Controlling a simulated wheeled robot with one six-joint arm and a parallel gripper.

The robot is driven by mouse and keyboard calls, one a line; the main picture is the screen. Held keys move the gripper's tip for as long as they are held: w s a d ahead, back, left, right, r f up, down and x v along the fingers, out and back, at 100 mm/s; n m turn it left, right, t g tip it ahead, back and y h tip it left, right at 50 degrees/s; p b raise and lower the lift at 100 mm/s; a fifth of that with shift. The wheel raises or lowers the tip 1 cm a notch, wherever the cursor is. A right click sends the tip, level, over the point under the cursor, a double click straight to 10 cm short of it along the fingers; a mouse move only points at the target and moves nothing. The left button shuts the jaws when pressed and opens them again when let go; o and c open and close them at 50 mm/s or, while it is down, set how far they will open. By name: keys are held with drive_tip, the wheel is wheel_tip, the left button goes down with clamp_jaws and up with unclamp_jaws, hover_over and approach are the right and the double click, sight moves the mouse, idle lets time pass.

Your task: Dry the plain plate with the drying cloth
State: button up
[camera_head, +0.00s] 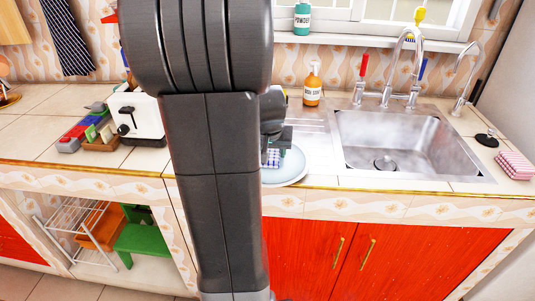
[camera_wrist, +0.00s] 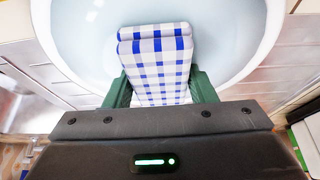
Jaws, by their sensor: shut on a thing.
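My gripper (camera_wrist: 160,92) is shut on a folded blue-and-white checked drying cloth (camera_wrist: 156,50), with a green finger on each side of it. The cloth lies over the plain plate (camera_wrist: 85,35), which is pale and round and fills the top of the wrist view. I cannot tell for sure whether cloth and plate touch. In the head view the plate (camera_head: 290,170) sits on the counter left of the sink, its left part hidden by my arm. Only a small patch of the cloth (camera_head: 271,157) shows there below my gripper.
The steel sink (camera_head: 345,150) with a tall tap (camera_head: 415,60) lies right of the plate. An orange soap bottle (camera_head: 312,88) stands behind. A folded pink cloth (camera_head: 514,165) lies far right. A white toaster (camera_head: 138,117) stands left of my arm.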

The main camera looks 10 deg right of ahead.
drive_tip(key=shift+w+d, duration=0.6)
drive_tip(key=shift+w, duration=0.15)
drive_tip(key=shift+s+a+f+b, duration=0.1)
drive_tip(key=shift+s+a+b, duration=0.15)
drive_tip(key=shift+s+a, duration=0.65)
drive_tip(key=shift+s+a+b, duration=0.25)
drive_tip(key=shift+s+a, duration=0.4)
drive_tip(key=shift+s, duration=0.4)
drive_tip(key=shift+w+d+p, duration=0.3)
drive_tip(key=shift+w+d, duration=0.5)
drive_tip(key=shift+w, duration=0.2)
drive_tip(key=shift+w+d+p, duration=0.3)
drive_tip(key=shift+w+d, duration=0.45)
drive_tip(key=shift+w, duration=0.2)
drive_tip(key=shift+s+a+f+b, duration=0.1)
drive_tip(key=shift+s+a+b, duration=0.25)
drive_tip(key=shift+s+a, duration=0.55)
drive_tip(key=shift+s+a+b, duration=0.35)
drive_tip(key=shift+s+a, duration=0.3)
drive_tip(key=shift+s, duration=0.45)
drive_tip(key=shift+w+d+p, duration=0.35)
drive_tip(key=shift+w+d, duration=0.45)
drive_tip(key=shift+w, duration=0.2)
drive_tip(key=shift+w+d+p, duration=0.3)
drive_tip(key=shift+w+d, duration=0.45)
drive_tip(key=shift+w, duration=0.2)
drive_tip(key=shift+r, duration=0.25)
drive_tip(key=shift+r+p, duration=2.3)
drive_tip(key=shift+r, duration=0.6)
